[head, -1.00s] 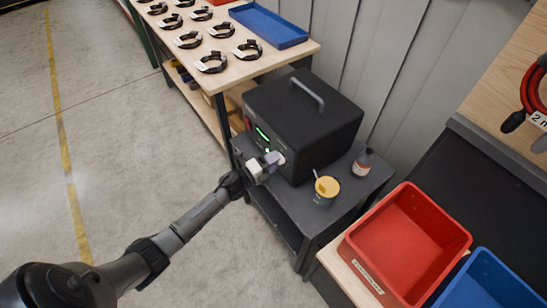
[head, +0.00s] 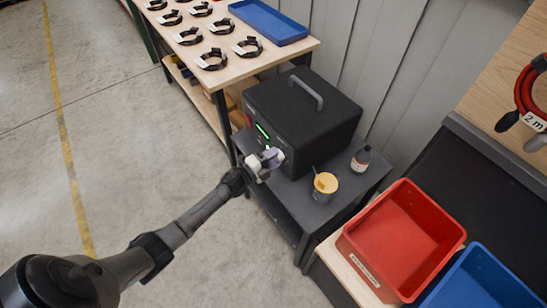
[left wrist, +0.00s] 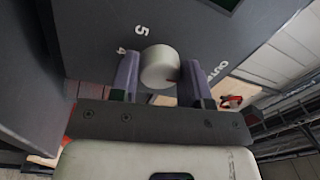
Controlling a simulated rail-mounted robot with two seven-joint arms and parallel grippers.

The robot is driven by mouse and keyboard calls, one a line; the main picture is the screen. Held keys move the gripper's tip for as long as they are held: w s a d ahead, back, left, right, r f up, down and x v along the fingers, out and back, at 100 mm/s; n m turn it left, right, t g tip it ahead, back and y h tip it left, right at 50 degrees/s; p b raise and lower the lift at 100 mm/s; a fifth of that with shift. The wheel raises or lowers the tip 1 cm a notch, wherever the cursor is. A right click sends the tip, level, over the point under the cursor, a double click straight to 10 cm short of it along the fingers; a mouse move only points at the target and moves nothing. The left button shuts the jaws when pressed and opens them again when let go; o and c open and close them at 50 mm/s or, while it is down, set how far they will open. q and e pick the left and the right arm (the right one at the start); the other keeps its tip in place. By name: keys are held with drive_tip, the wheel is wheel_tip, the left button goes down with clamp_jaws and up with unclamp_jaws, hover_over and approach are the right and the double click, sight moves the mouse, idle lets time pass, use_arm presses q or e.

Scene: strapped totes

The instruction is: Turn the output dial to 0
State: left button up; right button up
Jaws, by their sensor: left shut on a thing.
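The output dial (left wrist: 159,67) is a light grey round knob with a small red mark on its lower right edge. It sits on the dark front panel, with the figures 4 and 5 and part of the word "OUTPUT" around it. My left gripper (left wrist: 160,76) is shut on the dial, one purple-grey finger on each side. In the head view the left gripper (head: 268,162) is at the front of the black power unit (head: 303,118), below a green lit display (head: 262,131); it hides the dial there. The figure 0 does not show. My right gripper is not in view.
The unit stands on a dark grey cart (head: 318,212) with a yellow-topped pot (head: 324,187) and a bottle (head: 360,160). A red tote (head: 400,235) and blue tote (head: 485,280) are at the right. A wooden bench (head: 235,65) with strap rings stands behind. The floor at left is clear.

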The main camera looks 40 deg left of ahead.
use_arm(q)
drive_tip(key=o, duration=0.9)
drive_tip(key=p+v, duration=0.2)
drive_tip(key=v, duration=1.1)
drive_tip(key=shift+s, duration=0.35)
